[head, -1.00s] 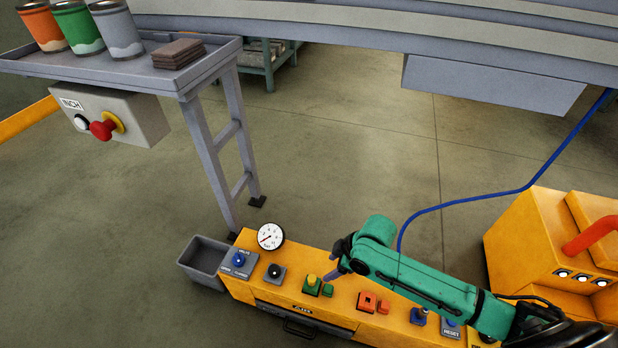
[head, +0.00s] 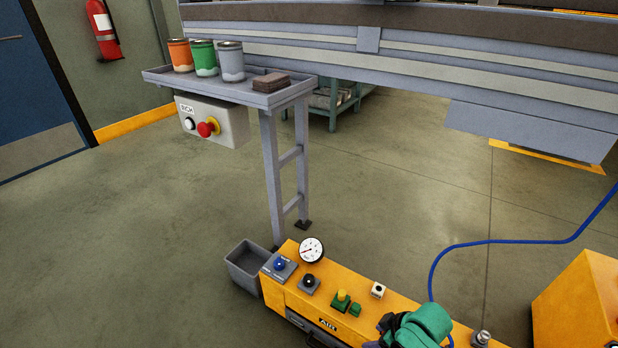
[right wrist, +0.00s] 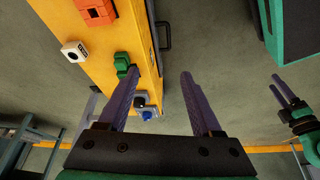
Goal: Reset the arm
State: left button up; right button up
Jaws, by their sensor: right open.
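My right arm is green, and its gripper (head: 386,326) shows at the bottom of the head view, over the front of the yellow control bench (head: 455,330). In the right wrist view the two dark fingers of my right gripper (right wrist: 159,73) stand apart with nothing between them. The left finger overlaps the bench edge in the picture; I cannot tell whether it touches. My left gripper (right wrist: 284,100) appears at the right edge of the right wrist view, its two dark fingers apart and empty. It is not in the head view.
Cans stand on a grey shelf (head: 200,88). A blue hose (head: 500,241) crosses the right. The middle floor is clear.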

jog(key=s+d+f+m+g+h, duration=0.1)
jog(key=s+d+f+m+h, duration=0.2)
jog(key=s+f, duration=0.45)
jog(key=s+d+f+m+g, duration=0.1)
jog(key=s+d+f+m, duration=0.25)
jog(key=s+f, duration=0.4)
pick_arm(q)
jog(key=s+a+r+p, duration=0.2)
jog(key=s+r+p, duration=0.9)
jog(key=p, duration=1)
jog(key=shift+s+a+m, duration=0.3)
jog(key=shift+s+a, duration=0.1)
jog(key=shift+s, duration=0.35)
pick_arm(e)
jog(key=s+d+r, duration=0.2)
jog(key=s+r, duration=0.8)
jog(key=s, duration=0.4)
jog(key=shift+s, duration=0.15)
